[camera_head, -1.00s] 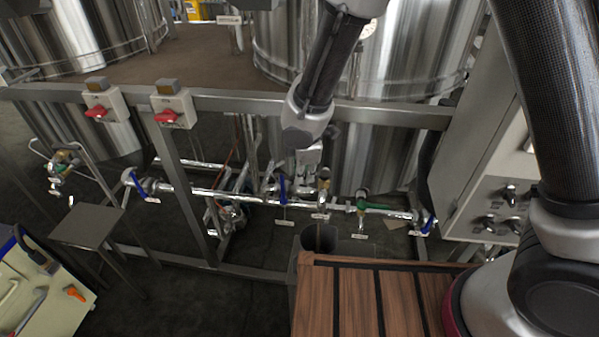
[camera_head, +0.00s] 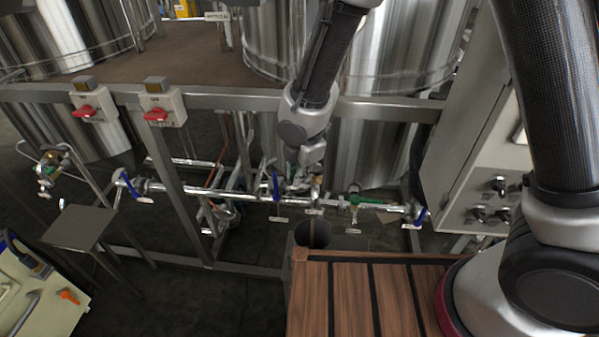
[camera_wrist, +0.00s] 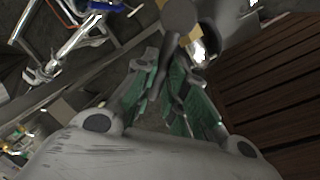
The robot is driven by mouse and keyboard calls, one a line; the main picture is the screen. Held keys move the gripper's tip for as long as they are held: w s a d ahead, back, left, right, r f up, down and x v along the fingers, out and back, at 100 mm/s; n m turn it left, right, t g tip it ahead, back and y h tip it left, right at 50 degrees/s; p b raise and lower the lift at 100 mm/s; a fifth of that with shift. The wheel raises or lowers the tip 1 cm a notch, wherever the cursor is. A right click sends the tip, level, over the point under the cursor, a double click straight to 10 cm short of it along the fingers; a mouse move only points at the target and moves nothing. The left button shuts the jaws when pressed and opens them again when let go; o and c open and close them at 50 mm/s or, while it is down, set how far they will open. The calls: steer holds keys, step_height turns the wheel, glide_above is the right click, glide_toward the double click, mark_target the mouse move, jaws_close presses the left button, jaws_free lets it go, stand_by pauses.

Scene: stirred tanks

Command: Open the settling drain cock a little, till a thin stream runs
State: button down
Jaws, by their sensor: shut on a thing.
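The brass cock (camera_head: 316,188) sits on the steel pipe run, above a small tag I cannot read. My gripper (camera_head: 309,178) is at this cock in the head view and partly covers it. In the wrist view the green-padded fingers of my gripper (camera_wrist: 172,92) are closed about a thin dark handle (camera_wrist: 171,84). The brass body of the cock (camera_wrist: 188,37) and a shiny metal end show just beyond the fingertips. The handle's exact angle is partly hidden by the fingers. I cannot make out a stream from the outlet.
A slatted wooden surface (camera_head: 375,295) lies in front. A steel frame rail (camera_head: 235,101) crosses behind.

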steer(key=c, duration=1.5)
jaws_free()
steer(key=shift+o, duration=0.2)
steer(key=shift+r, duration=0.1)
step_height(320, 180, up, 12)
steer(key=s+d, duration=0.1)
steer(key=shift+s+d+f, duration=0.2)
steer(key=shift+s, duration=0.2)
